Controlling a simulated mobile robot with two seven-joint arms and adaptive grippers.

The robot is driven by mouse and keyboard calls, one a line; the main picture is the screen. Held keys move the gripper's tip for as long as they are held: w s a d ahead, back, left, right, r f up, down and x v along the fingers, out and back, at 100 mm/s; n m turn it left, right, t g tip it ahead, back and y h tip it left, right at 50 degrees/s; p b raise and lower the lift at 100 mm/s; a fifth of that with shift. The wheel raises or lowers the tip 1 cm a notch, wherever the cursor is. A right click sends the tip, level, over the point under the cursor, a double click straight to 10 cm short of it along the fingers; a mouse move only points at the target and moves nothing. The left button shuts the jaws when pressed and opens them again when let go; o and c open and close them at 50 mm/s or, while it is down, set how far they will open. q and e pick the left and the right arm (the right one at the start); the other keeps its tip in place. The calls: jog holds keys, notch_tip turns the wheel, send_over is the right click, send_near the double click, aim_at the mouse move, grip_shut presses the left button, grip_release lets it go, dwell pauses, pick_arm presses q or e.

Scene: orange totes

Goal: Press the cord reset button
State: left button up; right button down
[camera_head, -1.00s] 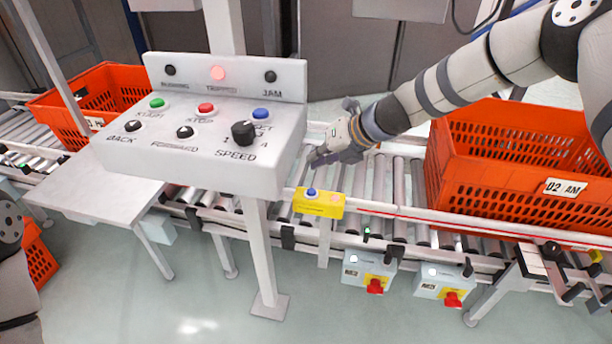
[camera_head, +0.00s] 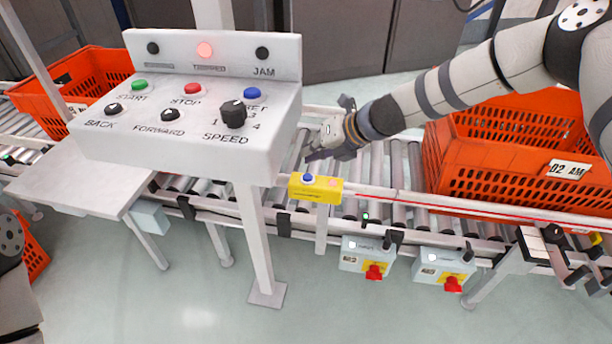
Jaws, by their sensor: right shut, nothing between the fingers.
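A yellow box (camera_head: 327,191) with a blue button (camera_head: 308,178) on its top left is fixed to the near rail of the conveyor. A red cord (camera_head: 450,208) runs along the rail to the right of the box. My right gripper (camera_head: 314,156) is shut and empty. In the picture its fingertips are a little above the blue button, over the rollers; I see a gap and no contact. My left gripper is not in view.
A white control panel (camera_head: 190,140) stands close on the left, with a lit red lamp (camera_head: 204,50) and another blue button (camera_head: 252,93). An orange tote (camera_head: 500,180) sits on the rollers at right. Two grey switch boxes (camera_head: 352,262) hang below the rail.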

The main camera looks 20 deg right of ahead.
aim_at(310, 175)
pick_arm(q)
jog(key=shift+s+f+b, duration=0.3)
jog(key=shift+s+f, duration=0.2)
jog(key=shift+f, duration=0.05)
pick_arm(e)
jog(key=shift+f, duration=1.3)
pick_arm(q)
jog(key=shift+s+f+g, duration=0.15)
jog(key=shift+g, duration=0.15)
pick_arm(e)
jog(key=shift+f, duration=0.4)
pick_arm(q)
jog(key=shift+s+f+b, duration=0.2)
jog(key=shift+b, duration=0.1)
pick_arm(e)
jog(key=shift+f, duration=0.5)
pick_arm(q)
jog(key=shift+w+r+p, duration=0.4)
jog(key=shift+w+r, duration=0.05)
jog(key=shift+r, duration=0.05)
pick_arm(e)
jog(key=shift+r, duration=0.95)
jog(key=shift+r, duration=0.1)
jog(key=shift+r+p, duration=0.95)
jog(key=shift+r, duration=1.55)
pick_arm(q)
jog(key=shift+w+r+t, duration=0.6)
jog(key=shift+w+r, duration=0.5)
